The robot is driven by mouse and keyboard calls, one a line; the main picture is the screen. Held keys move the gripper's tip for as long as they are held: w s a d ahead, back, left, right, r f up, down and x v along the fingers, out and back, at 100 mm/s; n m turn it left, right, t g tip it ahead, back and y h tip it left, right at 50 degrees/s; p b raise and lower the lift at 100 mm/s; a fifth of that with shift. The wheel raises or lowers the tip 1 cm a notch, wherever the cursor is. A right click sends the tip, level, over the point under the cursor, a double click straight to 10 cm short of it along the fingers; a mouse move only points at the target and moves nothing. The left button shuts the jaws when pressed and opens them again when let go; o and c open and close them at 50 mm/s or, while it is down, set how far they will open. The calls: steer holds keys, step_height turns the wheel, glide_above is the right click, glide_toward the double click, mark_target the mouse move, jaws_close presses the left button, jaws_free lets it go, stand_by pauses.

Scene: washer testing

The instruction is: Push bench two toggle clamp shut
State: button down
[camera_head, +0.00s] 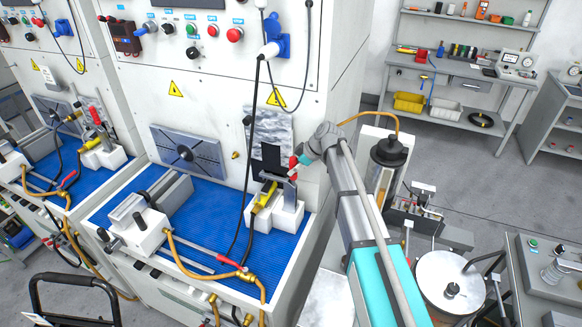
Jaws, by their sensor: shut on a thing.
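The bench two toggle clamp is at the right end of the blue bench top, over a white block (283,213). Its red handle (293,161) stands up beside my wrist. Metal clamp parts show below it, partly hidden. My gripper (274,172) is dark and small in the picture, at the clamp handle, shut on it. The fingertips and the exact contact are hard to make out. A yellow hose fitting (264,196) lies at the left of the white block. I cannot tell how far the clamp arm is down.
A black cable (251,140) hangs left of my gripper. A white fixture (139,226) and yellow hoses (190,264) occupy the bench front. A similar bench (75,160) with a red-handled clamp (96,113) stands left. A grey shelf bench (455,85) stands at the back right.

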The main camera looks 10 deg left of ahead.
steer(key=shift+w+a, duration=0.1)
steer(key=shift+a, duration=0.05)
steer(key=shift+c, duration=1.9)
jaws_free()
steer(key=shift+w+a, duration=0.1)
steer(key=shift+o, duration=0.2)
